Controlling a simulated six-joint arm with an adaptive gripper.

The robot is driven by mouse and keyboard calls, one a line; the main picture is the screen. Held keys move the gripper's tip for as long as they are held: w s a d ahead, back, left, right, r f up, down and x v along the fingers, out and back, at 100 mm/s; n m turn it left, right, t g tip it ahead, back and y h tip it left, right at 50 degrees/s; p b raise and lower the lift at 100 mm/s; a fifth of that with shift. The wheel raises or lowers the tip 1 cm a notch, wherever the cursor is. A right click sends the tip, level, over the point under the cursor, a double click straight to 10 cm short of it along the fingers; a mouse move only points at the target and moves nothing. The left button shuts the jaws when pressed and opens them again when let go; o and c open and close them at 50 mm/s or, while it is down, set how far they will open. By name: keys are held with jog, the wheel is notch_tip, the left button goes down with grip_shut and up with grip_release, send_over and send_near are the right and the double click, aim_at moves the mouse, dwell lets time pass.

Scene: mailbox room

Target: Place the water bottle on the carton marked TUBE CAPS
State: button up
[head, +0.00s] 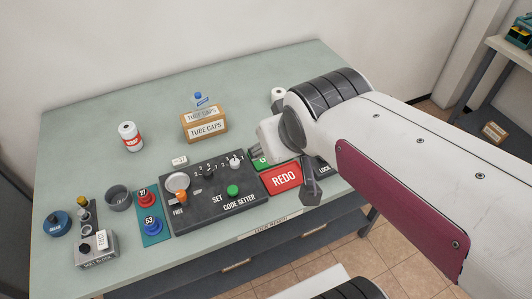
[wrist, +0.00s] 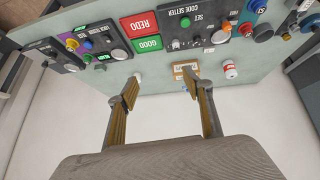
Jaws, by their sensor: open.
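The carton marked TUBE CAPS (head: 205,130) is a brown box with white labels at the middle of the table. In the wrist view the carton (wrist: 178,77) shows upside down near the right fingertip. The clear water bottle (head: 201,104) with a blue cap is upright at the carton's far side. I cannot tell whether it stands on the carton or just behind it. In the wrist view the bottle (wrist: 184,90) is tiny and partly hidden by a finger. My gripper (wrist: 160,82) is open with nothing between its fingers; in the head view my arm mostly hides it.
A white and red can (head: 130,136) stands left of the carton. A dark code setter panel (head: 215,195) with knobs and buttons lies in front, beside a red REDO plate (head: 283,178). A white object (head: 278,94) stands near my wrist. The table's back left is clear.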

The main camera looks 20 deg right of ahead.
jog(key=s+a+f+g+y, duration=0.1)
jog(key=s+a, duration=0.2)
jog(key=s, duration=0.5)
jog(key=shift+s+a, duration=0.15)
jog(key=shift+s, duration=0.2)
